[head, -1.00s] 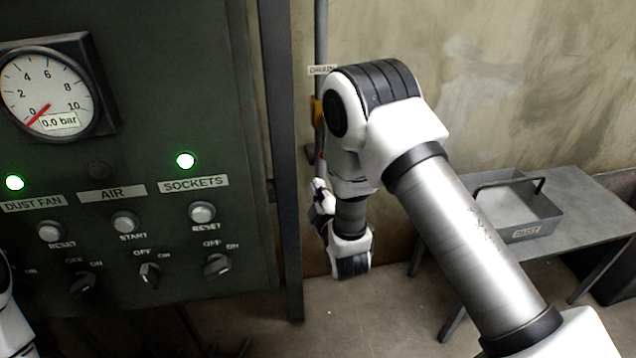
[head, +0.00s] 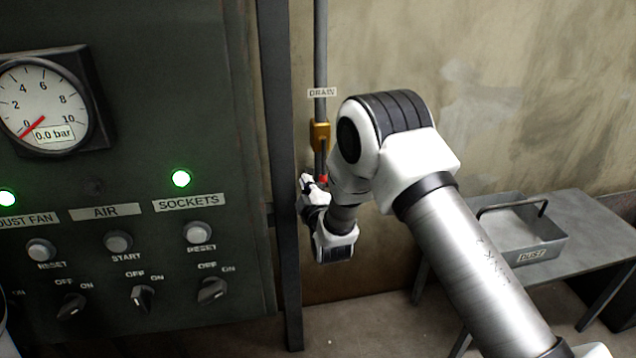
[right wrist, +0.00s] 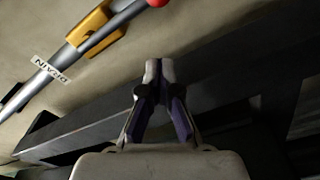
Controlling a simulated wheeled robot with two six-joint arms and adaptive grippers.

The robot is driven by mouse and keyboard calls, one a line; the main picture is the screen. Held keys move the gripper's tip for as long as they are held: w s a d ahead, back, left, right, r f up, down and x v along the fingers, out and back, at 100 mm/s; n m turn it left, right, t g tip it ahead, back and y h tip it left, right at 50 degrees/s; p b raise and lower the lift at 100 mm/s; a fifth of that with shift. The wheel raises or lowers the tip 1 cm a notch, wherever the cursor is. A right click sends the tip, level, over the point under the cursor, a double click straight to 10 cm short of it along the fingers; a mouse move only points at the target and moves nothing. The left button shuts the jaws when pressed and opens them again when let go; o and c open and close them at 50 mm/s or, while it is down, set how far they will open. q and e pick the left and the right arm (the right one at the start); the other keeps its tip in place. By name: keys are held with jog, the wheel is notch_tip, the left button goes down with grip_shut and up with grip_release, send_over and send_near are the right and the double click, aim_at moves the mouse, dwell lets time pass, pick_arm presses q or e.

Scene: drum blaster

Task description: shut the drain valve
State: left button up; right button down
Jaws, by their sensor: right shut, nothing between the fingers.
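The drain valve (head: 320,136) is a brass-yellow body on a vertical grey pipe under a DRAIN label (head: 322,93). A red lever tip (head: 323,180) shows below the body, in line with the pipe. In the right wrist view the valve (right wrist: 95,27) is at upper left and the red tip (right wrist: 157,2) is cut by the top edge. My right gripper (head: 306,183) is shut and empty, just left of the red tip in the head view. Its closed fingertips (right wrist: 158,68) appear apart from the valve in the wrist view. My left gripper is out of view.
A dark upright post (head: 279,150) stands close left of the pipe, beside the green control panel (head: 190,100). The gauge (head: 43,103) reads 0.0 bar. A grey bench (head: 590,235) with a DUST tray (head: 540,248) stands at right.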

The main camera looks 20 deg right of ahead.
jog(key=d, duration=0.1)
jog(key=w+d+f, duration=0.2)
jog(key=shift+d, duration=0.4)
jog(key=shift+d, duration=0.1)
jog(key=s+d+r+n+g+p, duration=0.1)
jog(key=s+d+r+n+p, duration=0.1)
jog(key=d+r+n+p, duration=0.5)
jog(key=shift+s+d+r+n+p, duration=0.3)
jog(key=shift+d+n+p, duration=1.65)
jog(key=shift+n+p, duration=2.1)
jog(key=shift+r+m+p, duration=0.1)
jog(key=shift+m+p, duration=0.55)
